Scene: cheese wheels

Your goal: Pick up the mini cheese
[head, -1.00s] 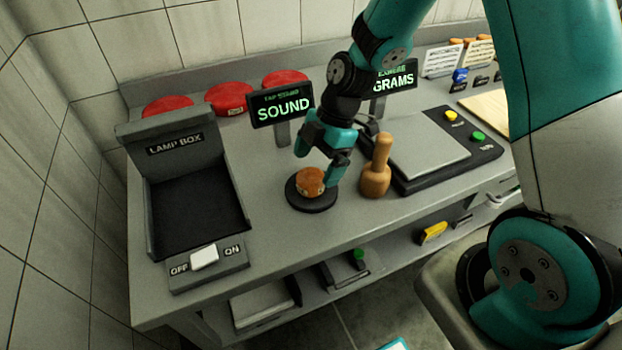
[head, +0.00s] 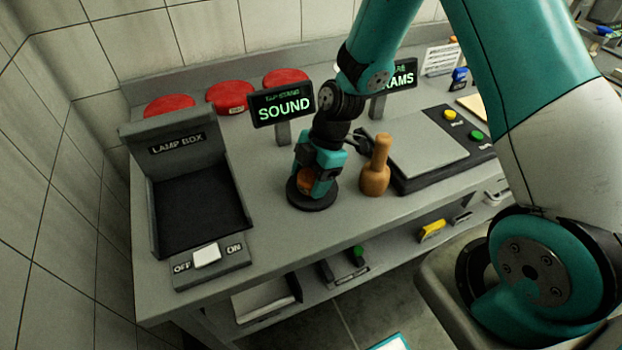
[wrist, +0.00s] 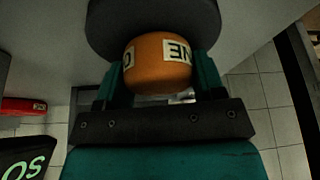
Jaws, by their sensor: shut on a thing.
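The mini cheese (head: 305,183) is a small orange wheel with a pale lettered label. It sits on a round black pad (head: 312,203) on the bench, below the SOUND sign. My gripper (head: 318,184) points down over the pad and is shut on the cheese. In the wrist view the cheese (wrist: 160,62) lies between the two teal fingers, one on each side, close to the black pad (wrist: 150,18). The gripper hides part of the cheese in the head view.
A wooden mallet (head: 376,167) stands just right of the pad. A scale (head: 418,150) with buttons lies beyond it. The SOUND sign (head: 283,107) is behind my gripper. The lamp box (head: 195,200) stands left. Several red cheese wheels (head: 230,97) line the back.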

